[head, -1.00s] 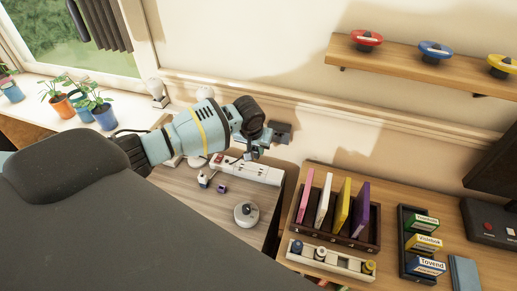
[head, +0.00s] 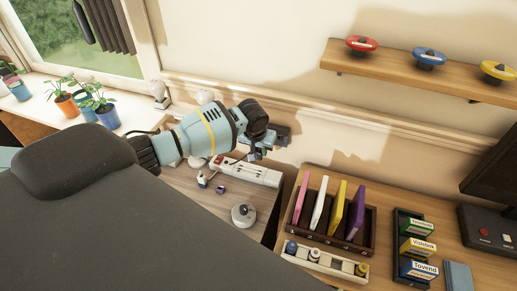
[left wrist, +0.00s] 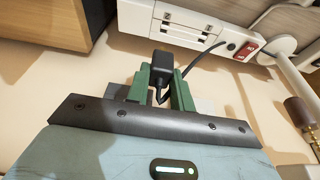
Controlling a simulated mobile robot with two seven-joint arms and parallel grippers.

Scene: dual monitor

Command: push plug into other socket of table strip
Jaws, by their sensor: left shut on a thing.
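The white table strip (head: 262,176) lies on the wooden desk below my left gripper (head: 256,150). In the left wrist view the strip (left wrist: 152,14) crosses the top, with a red switch (left wrist: 246,48) near its right end. My left gripper (left wrist: 160,84), with green fingers, is shut on a black plug (left wrist: 161,66). The plug appears just short of the strip's edge in that view; I cannot tell its exact height over the sockets. A dark cable (left wrist: 208,53) runs from near the fingers to the strip beside the switch. My right gripper is not in view.
A round grey-white object (head: 244,214) and small purple-and-white items (head: 203,181) stand on the desk near the strip. A rack of coloured cases (head: 318,240) stands on the desk at right. The wall is close behind my left gripper.

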